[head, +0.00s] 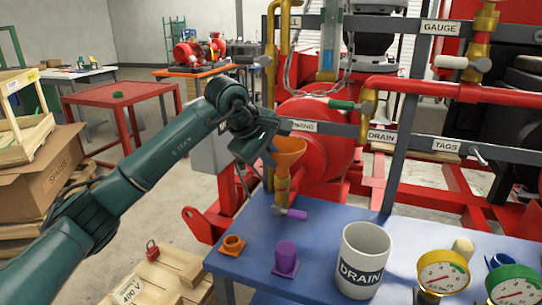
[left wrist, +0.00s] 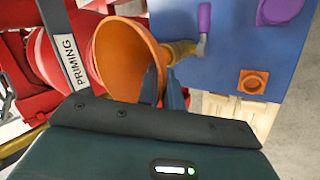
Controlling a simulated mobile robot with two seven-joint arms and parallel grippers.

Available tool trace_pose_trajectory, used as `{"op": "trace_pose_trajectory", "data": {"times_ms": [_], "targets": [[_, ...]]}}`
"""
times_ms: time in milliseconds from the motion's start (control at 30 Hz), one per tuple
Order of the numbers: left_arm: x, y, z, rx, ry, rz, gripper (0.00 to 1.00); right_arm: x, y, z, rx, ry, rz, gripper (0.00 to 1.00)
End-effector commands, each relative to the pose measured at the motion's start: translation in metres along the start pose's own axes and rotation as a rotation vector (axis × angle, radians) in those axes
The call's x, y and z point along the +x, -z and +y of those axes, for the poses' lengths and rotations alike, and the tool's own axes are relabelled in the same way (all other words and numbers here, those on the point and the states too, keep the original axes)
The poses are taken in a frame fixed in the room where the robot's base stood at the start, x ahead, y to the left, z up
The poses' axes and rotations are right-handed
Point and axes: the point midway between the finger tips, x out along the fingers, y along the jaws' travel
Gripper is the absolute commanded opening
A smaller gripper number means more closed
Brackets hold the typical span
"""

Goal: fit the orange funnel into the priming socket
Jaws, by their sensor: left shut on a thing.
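The orange funnel (head: 289,149) is upright, wide mouth up, at the left end of the rail by the PRIMING label (head: 302,126). My left gripper (head: 268,155) is shut on the funnel's side. In the left wrist view the funnel (left wrist: 122,50) lies against the fingers (left wrist: 163,88). The brass priming socket (head: 282,185) is directly under the funnel, above a purple-handled valve (head: 291,212). It also shows in the left wrist view (left wrist: 182,49). The funnel's lower end meets or overlaps the socket in the picture; I cannot tell whether it is inside. My right gripper is out of view.
The blue bench (head: 335,222) holds an orange fitting (head: 232,244), a purple fitting (head: 286,257), a white DRAIN mug (head: 362,262) and gauges (head: 443,272). Red pipes and grey rails stand close behind. A wooden crate (head: 150,283) is at lower left.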

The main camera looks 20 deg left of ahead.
Motion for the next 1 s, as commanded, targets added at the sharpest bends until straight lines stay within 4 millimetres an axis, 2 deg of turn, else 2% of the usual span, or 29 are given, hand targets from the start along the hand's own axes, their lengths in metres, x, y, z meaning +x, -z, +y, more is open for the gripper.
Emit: {"op": "trace_pose_trajectory", "data": {"times_ms": [433, 467, 733, 1000], "targets": [[0.0044, -0.0001, -0.0032, 0.000, 0.000, 0.000, 0.00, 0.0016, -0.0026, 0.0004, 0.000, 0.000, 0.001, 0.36], [0.0044, 0.0000, -0.0032, 0.000, 0.001, 0.000, 0.10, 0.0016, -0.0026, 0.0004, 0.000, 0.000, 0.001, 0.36], [0.0043, 0.0000, -0.0031, 0.000, 0.000, 0.000, 0.32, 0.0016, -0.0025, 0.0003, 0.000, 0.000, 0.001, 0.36], [0.0045, 0.0000, -0.0033, 0.000, 0.001, 0.000, 0.33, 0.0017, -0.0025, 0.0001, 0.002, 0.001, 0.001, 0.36]]}}
